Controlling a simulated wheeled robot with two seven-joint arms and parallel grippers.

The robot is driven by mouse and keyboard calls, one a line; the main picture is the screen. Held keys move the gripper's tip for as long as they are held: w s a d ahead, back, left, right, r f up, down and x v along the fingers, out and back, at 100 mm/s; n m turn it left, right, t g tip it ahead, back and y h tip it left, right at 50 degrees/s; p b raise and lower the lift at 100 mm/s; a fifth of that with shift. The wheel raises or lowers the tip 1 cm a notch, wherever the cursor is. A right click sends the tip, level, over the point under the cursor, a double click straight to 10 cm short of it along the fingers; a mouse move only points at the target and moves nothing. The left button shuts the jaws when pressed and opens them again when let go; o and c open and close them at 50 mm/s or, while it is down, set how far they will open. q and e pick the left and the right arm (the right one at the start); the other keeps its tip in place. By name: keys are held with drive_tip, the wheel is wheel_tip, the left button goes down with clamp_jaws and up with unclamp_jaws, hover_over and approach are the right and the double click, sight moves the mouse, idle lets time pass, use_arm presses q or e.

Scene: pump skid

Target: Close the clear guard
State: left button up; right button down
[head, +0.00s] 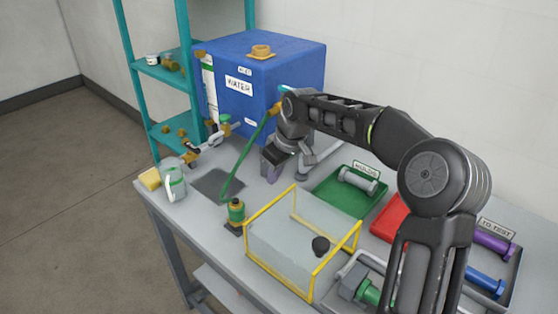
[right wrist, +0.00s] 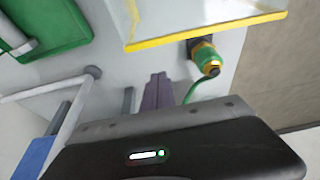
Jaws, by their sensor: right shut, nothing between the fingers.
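The clear guard (head: 303,232) is a see-through box with yellow edges on the front middle of the table. A black knob (head: 320,246) shows at its front right. I cannot tell for sure how its panel sits. In the right wrist view the guard's yellow edge (right wrist: 206,31) crosses the top. My right gripper (head: 271,166) points down behind the guard, in front of the blue tank, apart from both. Its fingers (right wrist: 157,92) are together and empty in the right wrist view. My left gripper is not in view.
A blue water tank (head: 280,85) stands at the back. A green hose (head: 245,160) runs down to a green and brass fitting (head: 236,212) left of the guard. A green tray (head: 330,196) lies behind right; a red tray (head: 390,222) is farther right. A jug (head: 174,185) stands at left.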

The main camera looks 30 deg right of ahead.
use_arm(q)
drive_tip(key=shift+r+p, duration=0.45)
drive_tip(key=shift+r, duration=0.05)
use_arm(e)
drive_tip(key=s, duration=0.1)
drive_tip(key=s+d, duration=0.1)
drive_tip(key=s, duration=0.1)
drive_tip(key=shift+s+d+f, duration=0.15)
drive_tip(key=shift+s+f, duration=0.05)
drive_tip(key=shift+s, duration=0.1)
drive_tip(key=shift+s, duration=0.15)
